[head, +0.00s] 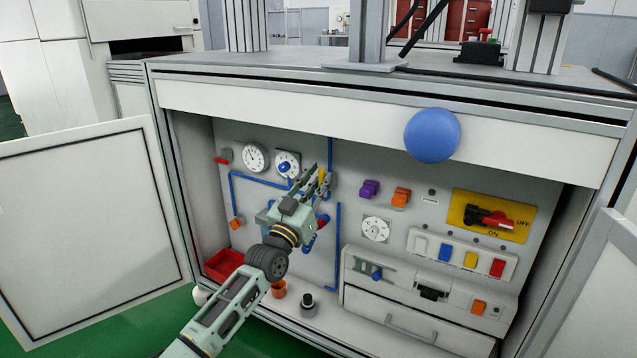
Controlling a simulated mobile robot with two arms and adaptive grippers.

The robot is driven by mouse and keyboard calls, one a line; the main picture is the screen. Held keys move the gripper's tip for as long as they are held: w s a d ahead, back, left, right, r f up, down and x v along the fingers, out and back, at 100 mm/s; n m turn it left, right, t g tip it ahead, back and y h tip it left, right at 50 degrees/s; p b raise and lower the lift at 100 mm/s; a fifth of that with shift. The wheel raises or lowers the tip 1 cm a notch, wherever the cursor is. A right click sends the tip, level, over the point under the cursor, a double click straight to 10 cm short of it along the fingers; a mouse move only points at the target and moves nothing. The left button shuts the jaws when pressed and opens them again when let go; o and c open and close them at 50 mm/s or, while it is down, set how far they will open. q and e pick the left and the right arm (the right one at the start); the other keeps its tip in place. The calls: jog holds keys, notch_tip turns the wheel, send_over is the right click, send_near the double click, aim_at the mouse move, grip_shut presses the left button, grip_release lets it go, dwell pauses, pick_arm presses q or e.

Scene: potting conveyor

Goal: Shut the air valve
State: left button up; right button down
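The inside panel of an open cabinet carries blue air pipes (258,184) and fittings. A small yellow part (323,176), possibly the air valve's handle, stands upright by the vertical blue pipe at the panel's middle. My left gripper (318,181) reaches in from below left, with its fingers right at this yellow part. The fingers overlap it in the picture, and I cannot tell whether they touch or grip it. The gripper hides much of the piping and any valve body behind it. My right gripper is out of view.
A red-handled switch on a yellow plate (522,222) and coloured rockers (470,258) are at right. A blue ball (432,135) shows before the top beam. Open doors (90,225) flank the cabinet; a red bin (222,264) stands low left.

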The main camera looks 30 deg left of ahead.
pick_arm(q)
grip_shut()
